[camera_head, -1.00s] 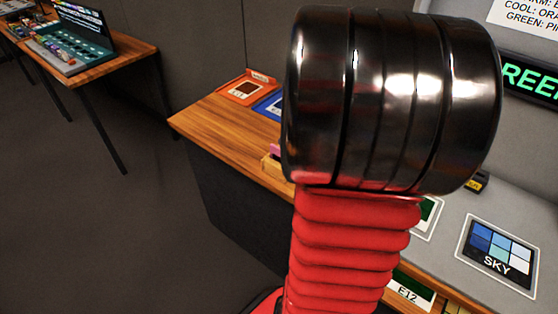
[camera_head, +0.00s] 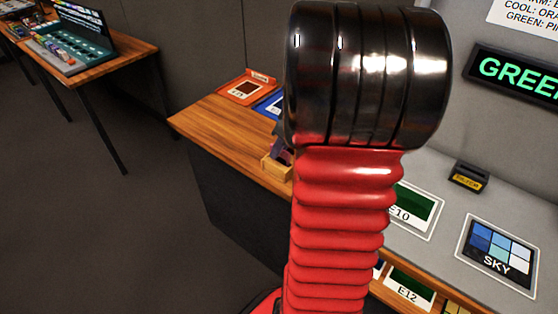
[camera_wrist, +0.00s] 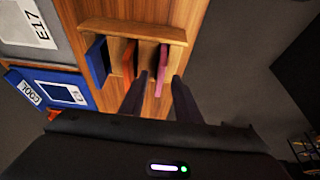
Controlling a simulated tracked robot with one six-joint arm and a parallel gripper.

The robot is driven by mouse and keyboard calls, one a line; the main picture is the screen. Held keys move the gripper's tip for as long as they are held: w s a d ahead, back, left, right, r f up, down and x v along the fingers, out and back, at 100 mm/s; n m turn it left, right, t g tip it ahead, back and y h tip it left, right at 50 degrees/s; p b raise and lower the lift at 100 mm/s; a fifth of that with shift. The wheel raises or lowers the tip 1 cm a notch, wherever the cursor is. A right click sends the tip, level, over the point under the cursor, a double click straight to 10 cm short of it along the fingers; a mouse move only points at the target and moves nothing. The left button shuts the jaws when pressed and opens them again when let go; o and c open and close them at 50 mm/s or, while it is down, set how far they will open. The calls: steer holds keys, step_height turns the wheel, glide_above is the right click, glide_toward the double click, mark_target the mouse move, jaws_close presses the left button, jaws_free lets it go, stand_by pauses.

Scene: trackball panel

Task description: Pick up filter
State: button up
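A wooden rack (camera_wrist: 130,32) holds upright filter plates: a blue one (camera_wrist: 97,62), an orange one (camera_wrist: 129,58) and a pink one (camera_wrist: 161,72). In the head view the rack (camera_head: 276,170) stands on the wooden table edge, partly hidden by my arm. My gripper (camera_wrist: 160,78) is open at the rack. Its two dark fingers appear on either side of the pink filter in the wrist view, with gaps showing; I cannot tell how deep they reach. In the head view only a dark bit of the gripper shows beside my arm, above the rack.
An orange tray (camera_head: 246,87) and a blue tray (camera_wrist: 52,92) marked COOL lie on the table. A grey panel carries the E10 card (camera_head: 418,208), the SKY card (camera_head: 496,256) and a small black labelled block (camera_head: 468,177). Another table (camera_head: 95,60) stands far left.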

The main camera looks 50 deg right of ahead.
steer(key=shift+x, duration=0.8)
steer(key=shift+c, duration=0.5)
jaws_close()
